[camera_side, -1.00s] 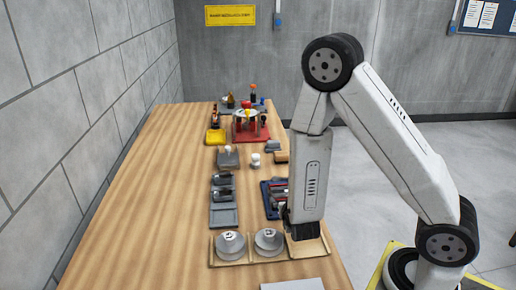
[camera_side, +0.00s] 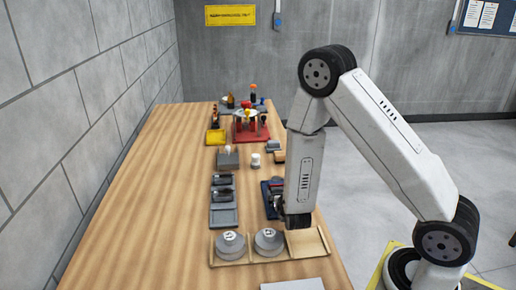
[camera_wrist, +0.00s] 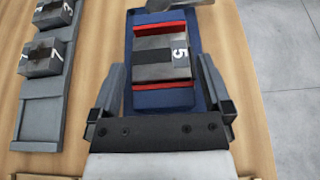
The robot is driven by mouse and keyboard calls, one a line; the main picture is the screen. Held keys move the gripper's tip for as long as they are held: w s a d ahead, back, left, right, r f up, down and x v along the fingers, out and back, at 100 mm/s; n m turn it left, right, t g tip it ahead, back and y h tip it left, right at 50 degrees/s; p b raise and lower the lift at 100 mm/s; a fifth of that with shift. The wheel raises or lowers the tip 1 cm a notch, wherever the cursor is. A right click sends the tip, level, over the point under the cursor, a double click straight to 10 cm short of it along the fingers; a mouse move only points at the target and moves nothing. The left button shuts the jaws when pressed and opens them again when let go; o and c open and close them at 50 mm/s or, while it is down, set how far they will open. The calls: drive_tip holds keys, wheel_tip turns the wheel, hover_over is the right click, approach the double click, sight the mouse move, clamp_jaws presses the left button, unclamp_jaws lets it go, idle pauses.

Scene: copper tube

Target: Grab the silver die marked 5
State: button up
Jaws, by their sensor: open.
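The silver die marked 5 (camera_wrist: 158,56) lies in a blue tray (camera_wrist: 185,98) in the wrist view, with red strips at its far and near edges and a dark band across it. Its 5 faces up at the right side. My gripper (camera_wrist: 162,78) is open, one finger on either side of the die's near part in this view, with nothing held. In the side view, my gripper (camera_side: 297,222) hangs over the near end of the blue tray (camera_side: 266,190), and the die is hidden behind it. The height gap between fingers and die cannot be told.
A wooden tray (camera_side: 303,240) with two round grey pieces lies nearer the camera. A red stand (camera_side: 240,132) is farther back. The table's left side is clear.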

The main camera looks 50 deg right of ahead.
drive_tip(key=shift+x, duration=1.05)
clamp_jaws()
